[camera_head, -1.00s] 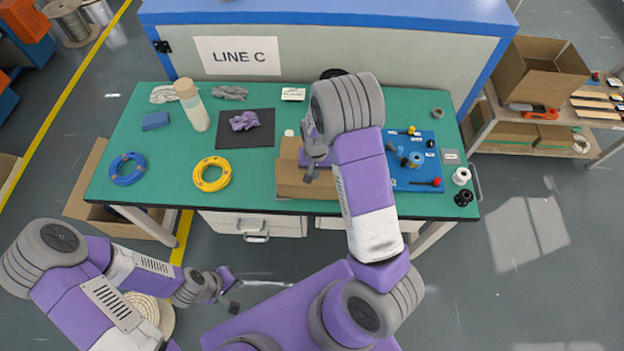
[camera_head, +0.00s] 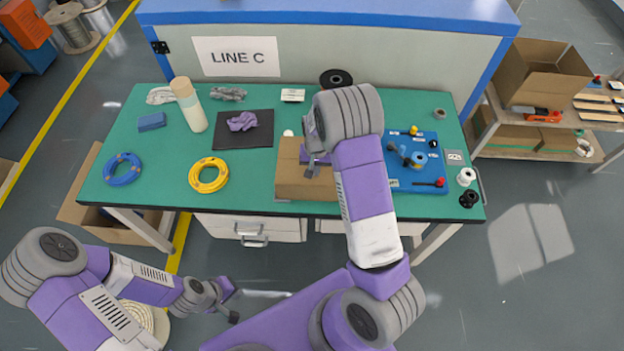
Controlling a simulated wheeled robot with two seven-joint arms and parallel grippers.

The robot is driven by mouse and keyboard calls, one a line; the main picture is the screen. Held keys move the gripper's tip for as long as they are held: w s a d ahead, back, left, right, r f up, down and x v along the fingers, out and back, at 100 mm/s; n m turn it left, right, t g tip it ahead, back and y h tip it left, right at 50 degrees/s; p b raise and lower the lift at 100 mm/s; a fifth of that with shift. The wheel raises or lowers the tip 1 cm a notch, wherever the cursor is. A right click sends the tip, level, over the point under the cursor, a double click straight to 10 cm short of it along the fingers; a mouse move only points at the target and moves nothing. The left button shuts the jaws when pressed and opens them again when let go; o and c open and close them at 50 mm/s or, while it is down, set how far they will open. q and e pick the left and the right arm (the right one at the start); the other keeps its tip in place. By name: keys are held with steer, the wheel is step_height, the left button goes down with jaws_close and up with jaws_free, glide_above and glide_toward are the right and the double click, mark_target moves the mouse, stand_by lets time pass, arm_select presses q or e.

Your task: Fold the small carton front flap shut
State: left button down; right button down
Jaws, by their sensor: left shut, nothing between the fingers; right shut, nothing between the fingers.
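The small cardboard carton (camera_head: 290,181) stands at the front edge of the green table, in the middle of the head view. Its right part is hidden behind my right arm. I cannot tell its front flap apart from the front wall with certainty. My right gripper (camera_head: 311,171) is shut and empty, over the carton's upper front; whether it touches the cardboard I cannot tell. My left gripper (camera_head: 234,306) is shut and empty, low in front of the table and away from the carton.
The table's left middle has free room.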

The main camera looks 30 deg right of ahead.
steer(key=shift+s+a+f, duration=0.15)
steer(key=shift+s+f, duration=0.3)
steer(key=shift+f, duration=0.3)
steer(key=r+p, duration=0.1)
steer(key=w+r+p, duration=0.1)
steer(key=r+p, duration=0.1)
steer(key=shift+w+r+g, duration=0.1)
steer(key=shift+r+g, duration=0.05)
steer(key=shift+g, duration=0.15)
step_height(320, 180, up, 7)
steer(key=p, duration=0.4)
steer(key=shift+p, duration=0.35)
steer(key=shift+f, duration=0.2)
steer(key=s+a+f+n+y, duration=0.2)
steer(key=s+a+f, duration=0.4)
steer(key=s+a, duration=0.35)
steer(key=s+a+f+n+y, duration=0.2)
steer(key=s+a+f, duration=0.3)
steer(key=s+a, duration=0.45)
step_height(320, 180, down, 11)
steer(key=s+b, duration=0.1)
steer(key=b, duration=1)
steer(key=shift+d+f+t, duration=0.2)
steer(key=shift+d+t, duration=0.2)
steer(key=shift+d, duration=0.05)
